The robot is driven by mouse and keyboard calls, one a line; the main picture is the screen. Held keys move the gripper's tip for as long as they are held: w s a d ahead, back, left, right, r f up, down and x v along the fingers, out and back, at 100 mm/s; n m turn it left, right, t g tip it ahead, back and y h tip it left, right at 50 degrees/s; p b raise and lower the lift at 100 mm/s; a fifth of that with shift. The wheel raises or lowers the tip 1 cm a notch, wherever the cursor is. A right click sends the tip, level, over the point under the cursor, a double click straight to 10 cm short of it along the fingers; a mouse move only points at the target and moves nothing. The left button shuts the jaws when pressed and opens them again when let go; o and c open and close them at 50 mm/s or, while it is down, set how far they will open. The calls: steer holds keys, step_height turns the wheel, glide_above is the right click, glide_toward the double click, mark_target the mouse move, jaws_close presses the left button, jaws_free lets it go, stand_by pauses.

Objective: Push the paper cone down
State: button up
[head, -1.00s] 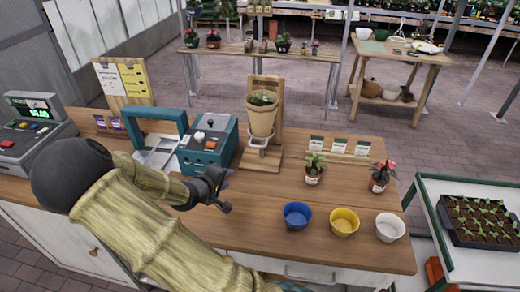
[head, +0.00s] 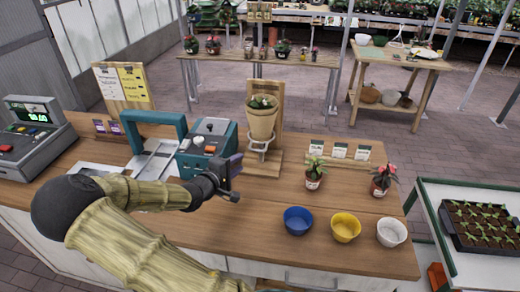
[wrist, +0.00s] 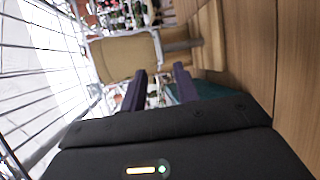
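The tan paper cone (head: 262,120) stands upright in a metal ring on a wooden stand (head: 264,163) on the counter. A small leafy plant (head: 262,102) shows at its top. My gripper (head: 237,178) is in front of the stand, to the left of and below the cone, apart from it. In the wrist view the cone (wrist: 124,56) lies sideways in the picture, beyond my fingertips. My two dark fingers (wrist: 160,84) are apart with nothing between them.
A teal device (head: 206,150) stands just left of the cone stand. Two potted plants (head: 314,173) are to the right. Blue (head: 298,221), yellow (head: 345,226) and white (head: 391,232) pots line the front edge. The counter before the stand is clear.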

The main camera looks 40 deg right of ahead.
mark_target(257, 151)
steer(key=p+x, duration=0.1)
steer(key=x, duration=1.2)
steer(key=shift+d, duration=0.35)
steer(key=shift+w+f, duration=0.1)
